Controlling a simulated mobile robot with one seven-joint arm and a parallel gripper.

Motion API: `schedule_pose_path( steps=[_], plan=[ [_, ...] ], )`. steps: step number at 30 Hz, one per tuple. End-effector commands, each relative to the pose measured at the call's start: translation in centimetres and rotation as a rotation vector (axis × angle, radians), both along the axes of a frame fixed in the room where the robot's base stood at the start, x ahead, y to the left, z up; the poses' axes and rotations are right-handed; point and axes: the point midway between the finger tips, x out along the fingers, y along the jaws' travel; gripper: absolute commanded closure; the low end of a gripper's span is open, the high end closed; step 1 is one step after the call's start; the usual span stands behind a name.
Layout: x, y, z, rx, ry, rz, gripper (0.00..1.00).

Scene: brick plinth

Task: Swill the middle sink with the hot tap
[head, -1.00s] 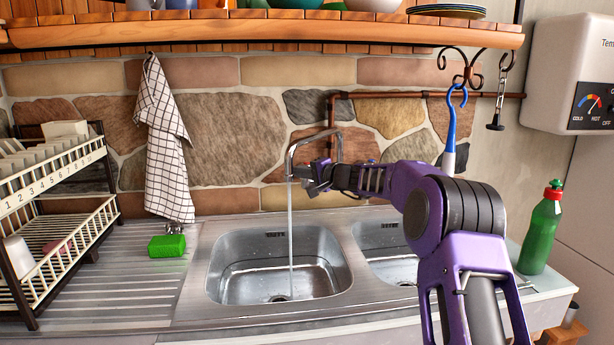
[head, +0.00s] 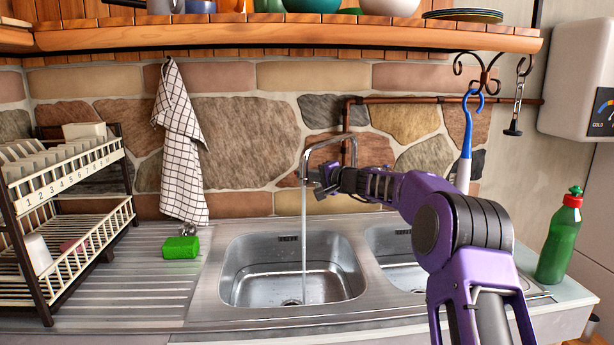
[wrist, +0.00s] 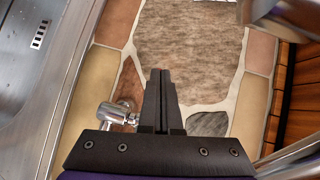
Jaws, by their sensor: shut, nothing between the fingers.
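A steel sink basin (head: 245,280) sits at the centre of the head view. A second basin (head: 385,250) is to its right, partly hidden by my arm; I cannot tell a third. A bent metal spout (head: 330,140) pours a water stream (head: 304,230) into the central basin, near its drain. My gripper (head: 322,182) is shut and empty, close beside the spout's end; I cannot tell if they touch. In the wrist view my shut fingers (wrist: 160,78) point toward the stone wall, with a chrome tap fitting (wrist: 118,115) just left of them.
A dish rack (head: 70,190) stands on the left, with a green sponge (head: 181,247) on the drainboard. A checked towel (head: 180,150) and a blue-handled brush (head: 467,140) hang at the wall. A green bottle (head: 560,240) stands right. A wooden shelf (head: 280,40) runs above.

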Motion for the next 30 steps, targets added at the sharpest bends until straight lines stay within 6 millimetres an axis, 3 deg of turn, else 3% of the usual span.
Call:
schedule_pose_path(
  steps=[8, 22, 30],
  plan=[
    [-1.7, -1.9, 0.3, 0.001, -0.001, -0.003, 1.00],
    [-9.3, -9.7, 1.9, -0.001, -0.001, -0.003, 1.00],
    [-11.7, -12.1, 2.4, 0.000, 0.000, -0.001, 1.00]
  ],
)
